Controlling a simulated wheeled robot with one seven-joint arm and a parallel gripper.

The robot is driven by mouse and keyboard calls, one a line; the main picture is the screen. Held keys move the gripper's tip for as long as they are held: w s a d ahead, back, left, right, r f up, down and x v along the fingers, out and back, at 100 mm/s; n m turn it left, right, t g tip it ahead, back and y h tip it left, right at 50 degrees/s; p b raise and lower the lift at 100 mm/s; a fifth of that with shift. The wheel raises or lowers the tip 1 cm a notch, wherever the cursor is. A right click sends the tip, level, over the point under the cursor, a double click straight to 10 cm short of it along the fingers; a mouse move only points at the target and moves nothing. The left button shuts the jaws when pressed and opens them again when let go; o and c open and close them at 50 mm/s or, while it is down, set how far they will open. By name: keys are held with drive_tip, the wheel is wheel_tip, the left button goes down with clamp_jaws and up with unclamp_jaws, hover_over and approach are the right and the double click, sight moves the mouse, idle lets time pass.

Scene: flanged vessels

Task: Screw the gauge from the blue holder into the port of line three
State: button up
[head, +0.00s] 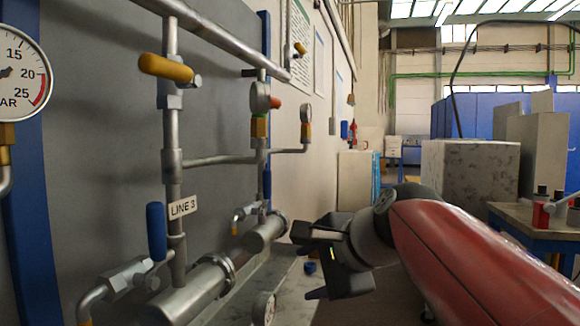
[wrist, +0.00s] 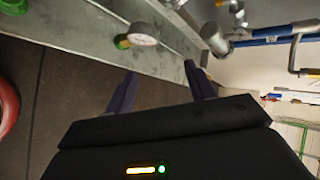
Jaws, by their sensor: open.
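My gripper (head: 309,262) is open and empty at the right of the pipework in the head view. Its two spread fingers also show in the wrist view (wrist: 161,72), over the edge of a grey ledge. The LINE 3 label (head: 183,207) is on a vertical pipe. Its port is not clearly visible.
A blue-handled valve (head: 157,232) and a yellow-handled valve (head: 166,68) stick out from the line three pipe. A large gauge (head: 10,80) is at the far left. A flanged vessel (head: 195,288) lies below the label. The floor on the left of the wrist view is mostly clear.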

drive_tip(key=w+a+r+m+t+y, duration=0.25)
drive_tip(key=w+r+m, duration=0.4)
drive_tip(key=r, duration=0.45)
drive_tip(key=m+y, duration=0.6)
approach(262, 125)
drive_tip(key=x, duration=0.4)
drive_tip(key=shift+w+d+p+x, duration=0.15)
drive_tip(key=shift+p+x, duration=0.4)
drive_tip(key=shift+x, duration=1.15)
drive_tip(key=shift+w+d+p+x, duration=0.1)
drive_tip(key=shift+p+x, duration=0.45)
drive_tip(key=shift+x, duration=1.1)
clamp_jaws()
drive_tip(key=shift+s+a+m+t+h, duration=0.1)
drive_tip(key=shift+m+t+h, duration=0.25)
drive_tip(key=shift+t+h, duration=0.25)
drive_tip(key=shift+s+a+m+t+h, duration=0.15)
drive_tip(key=shift+m+t+h, duration=0.15)
drive_tip(key=shift+t+h, duration=0.25)
drive_tip(key=m+t+h, duration=0.2)
drive_tip(key=h, duration=0.1)
drive_tip(key=shift+w+m, duration=0.15)
drive_tip(key=shift+m, duration=0.25)
drive_tip(key=shift+d+m+t+h, duration=0.1)
drive_tip(key=shift+m+t+h, duration=0.3)
drive_tip(key=shift+h, duration=0.4)
